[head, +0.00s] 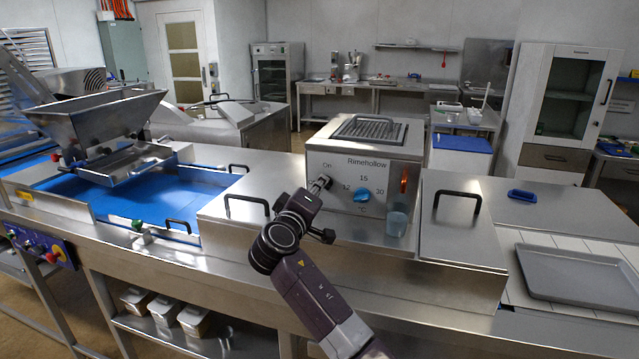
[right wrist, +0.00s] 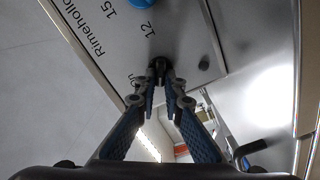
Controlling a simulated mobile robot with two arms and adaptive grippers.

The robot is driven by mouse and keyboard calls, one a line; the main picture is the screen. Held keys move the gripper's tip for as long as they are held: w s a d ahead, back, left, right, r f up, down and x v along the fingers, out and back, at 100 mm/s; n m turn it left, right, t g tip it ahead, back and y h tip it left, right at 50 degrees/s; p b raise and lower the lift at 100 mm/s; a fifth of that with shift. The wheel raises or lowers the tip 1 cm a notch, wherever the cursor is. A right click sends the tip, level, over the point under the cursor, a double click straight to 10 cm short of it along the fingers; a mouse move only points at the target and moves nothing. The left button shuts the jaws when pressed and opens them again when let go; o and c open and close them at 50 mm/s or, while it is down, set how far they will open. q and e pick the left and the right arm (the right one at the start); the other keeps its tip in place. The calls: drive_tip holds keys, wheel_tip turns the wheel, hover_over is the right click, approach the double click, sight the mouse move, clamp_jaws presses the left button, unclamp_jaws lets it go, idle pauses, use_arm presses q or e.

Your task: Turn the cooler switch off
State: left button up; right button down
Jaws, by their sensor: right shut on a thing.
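The cooler (head: 340,160) is a steel box marked "Rimehollow", with a vent grille on top. Its front has an "On" label, a blue dial (head: 361,195) with numbers around it, and an orange-red strip at the right. My right gripper (head: 322,184) is at the panel's left side, just below "On", and hides most of the switch in the head view. In the right wrist view the small black switch (right wrist: 158,64) sits between the fingertips of my right gripper (right wrist: 164,80), which are shut on it. Which way the switch points is hard to tell. My left gripper is out of view.
A translucent blue cup (head: 396,224) stands before the panel at the right. Lids with black handles (head: 458,200) flank the cooler. A grey tray (head: 580,275) lies at the right; a steel hopper (head: 95,115) stands over a blue belt (head: 150,200) at the left.

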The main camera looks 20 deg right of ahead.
drive_tip(key=n+p, duration=0.2)
drive_tip(key=n, duration=0.3)
drive_tip(key=shift+f+n, duration=0.1)
drive_tip(key=shift+n, duration=0.3)
drive_tip(key=shift+p, duration=0.35)
drive_tip(key=c, duration=2)
unclamp_jaws()
drive_tip(key=shift+f, duration=0.1)
drive_tip(key=shift+c, duration=0.2)
drive_tip(key=v, duration=1.2)
